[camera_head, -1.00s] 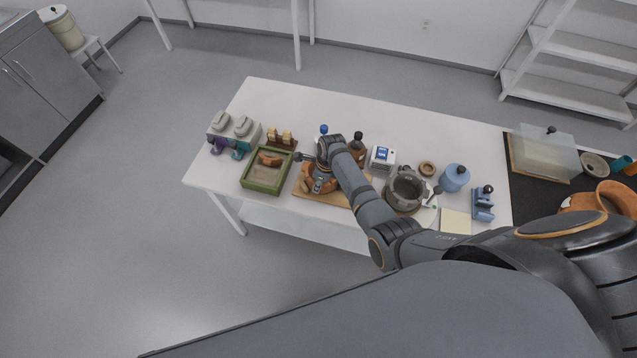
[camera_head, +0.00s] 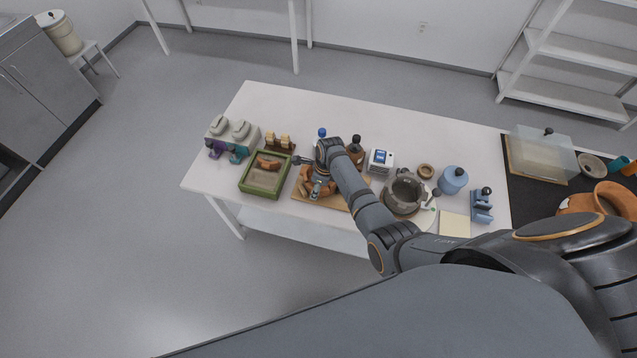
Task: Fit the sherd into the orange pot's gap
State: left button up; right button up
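The orange pot (camera_head: 305,180) stands on a wooden board (camera_head: 336,200) near the table's front edge. It is largely hidden behind my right gripper and wrist, and its gap cannot be made out. My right gripper (camera_head: 318,187) points down at the pot; whether its fingers are open or shut, or hold anything, is too small to tell. An orange-brown sherd (camera_head: 268,163) lies in the green-rimmed tray (camera_head: 262,191) left of the board. My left gripper is not in view.
A grey pot (camera_head: 403,192), a blue jar (camera_head: 453,180) and a white device (camera_head: 380,161) stand right of my forearm. The table's back strip is clear.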

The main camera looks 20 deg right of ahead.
aim_at(323, 190)
notch_tip(323, 190, up, 11)
jog(key=s+d, duration=0.1)
jog(key=shift+d+r, duration=0.2)
jog(key=shift+d, duration=0.15)
dwell(0.5)
